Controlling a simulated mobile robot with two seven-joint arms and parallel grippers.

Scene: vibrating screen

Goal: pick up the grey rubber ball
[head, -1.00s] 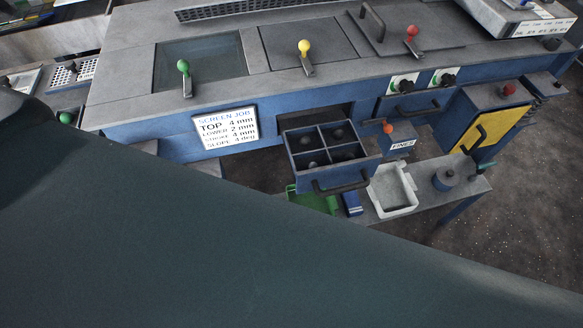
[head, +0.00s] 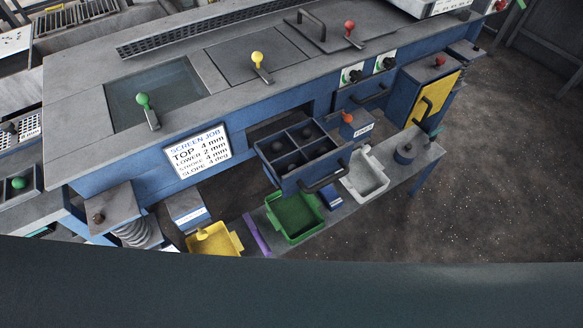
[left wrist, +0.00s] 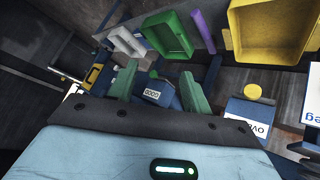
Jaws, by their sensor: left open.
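An open drawer (head: 320,172) with four compartments juts from the blue machine in the head view. Dark, roundish items lie in its compartments; I cannot tell which, if any, is the grey rubber ball. My left gripper (left wrist: 157,88) shows only in the left wrist view, its two green fingers apart. A blue box with a white label and green knob (left wrist: 153,74) appears beyond and between them. No ball shows between the fingers. My right gripper is in neither view.
Below the drawer, a bench holds a green tray (head: 294,218), a yellow tray (head: 213,240), a purple strip (head: 256,234) and a white tray (head: 366,177). The machine top carries green (head: 142,99), yellow (head: 257,58) and red (head: 349,28) knobbed levers. Open floor lies at right.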

